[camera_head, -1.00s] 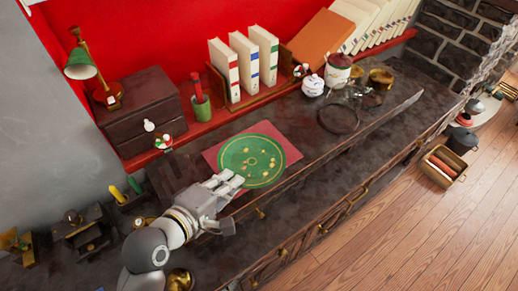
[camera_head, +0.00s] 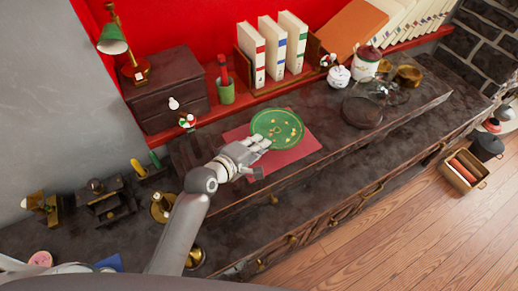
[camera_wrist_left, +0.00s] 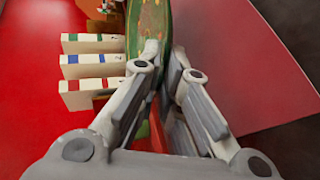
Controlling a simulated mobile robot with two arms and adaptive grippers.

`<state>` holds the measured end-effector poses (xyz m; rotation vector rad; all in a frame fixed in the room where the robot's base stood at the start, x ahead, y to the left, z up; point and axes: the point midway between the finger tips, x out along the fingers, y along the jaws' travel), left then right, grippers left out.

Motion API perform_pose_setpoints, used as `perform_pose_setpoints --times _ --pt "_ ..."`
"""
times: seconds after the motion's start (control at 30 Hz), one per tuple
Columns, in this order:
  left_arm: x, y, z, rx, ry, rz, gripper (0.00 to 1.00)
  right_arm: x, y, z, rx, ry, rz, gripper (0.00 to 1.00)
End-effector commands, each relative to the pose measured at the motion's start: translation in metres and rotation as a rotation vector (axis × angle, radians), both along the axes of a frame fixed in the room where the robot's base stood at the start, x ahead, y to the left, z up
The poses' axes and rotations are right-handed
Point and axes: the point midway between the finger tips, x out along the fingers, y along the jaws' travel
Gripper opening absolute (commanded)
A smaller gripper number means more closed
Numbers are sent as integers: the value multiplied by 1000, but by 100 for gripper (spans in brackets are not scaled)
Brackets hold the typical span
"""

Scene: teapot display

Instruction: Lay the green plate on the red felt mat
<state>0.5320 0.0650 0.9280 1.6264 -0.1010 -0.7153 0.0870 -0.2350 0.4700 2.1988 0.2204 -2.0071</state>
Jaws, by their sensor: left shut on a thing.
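The green plate (camera_head: 277,129) with gold marks is in my left gripper (camera_head: 260,146), whose fingers are shut on its near-left rim. The red felt mat (camera_head: 290,158) lies flat on the dark cabinet top. In the head view the plate covers the mat's far part and sticks out past its back edge. In the left wrist view the plate (camera_wrist_left: 150,22) shows nearly edge-on between the fingers (camera_wrist_left: 162,60), with the mat (camera_wrist_left: 235,60) to the right. The plate looks tilted and raised off the mat; the exact gap cannot be told. My right gripper is not in view.
Behind the mat stand a green pen cup (camera_head: 226,92), white books (camera_head: 270,50) and a small dark drawer chest (camera_head: 168,95). Brass pieces (camera_head: 160,205) stand left of my arm.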

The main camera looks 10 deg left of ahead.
Motion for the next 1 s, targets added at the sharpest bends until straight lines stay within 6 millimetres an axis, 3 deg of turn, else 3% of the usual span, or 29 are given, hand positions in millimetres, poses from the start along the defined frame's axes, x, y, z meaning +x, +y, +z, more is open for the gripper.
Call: perform_pose_setpoints --times 0.27,0.5,0.77,0.8,0.87,1.0 --pt "13 -1 -13 1 -3 -1 0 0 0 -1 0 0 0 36" --pt "13 -1 -41 2 -1 -1 0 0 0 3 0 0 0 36" --pt "13 -1 -45 0 -2 1 0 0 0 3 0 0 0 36" --pt "13 -1 -46 1 -1 1 9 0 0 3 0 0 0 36" --pt "13 -1 -46 1 -1 1 15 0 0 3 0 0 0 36" --pt "13 -1 -46 1 -1 1 15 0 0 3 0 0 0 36"
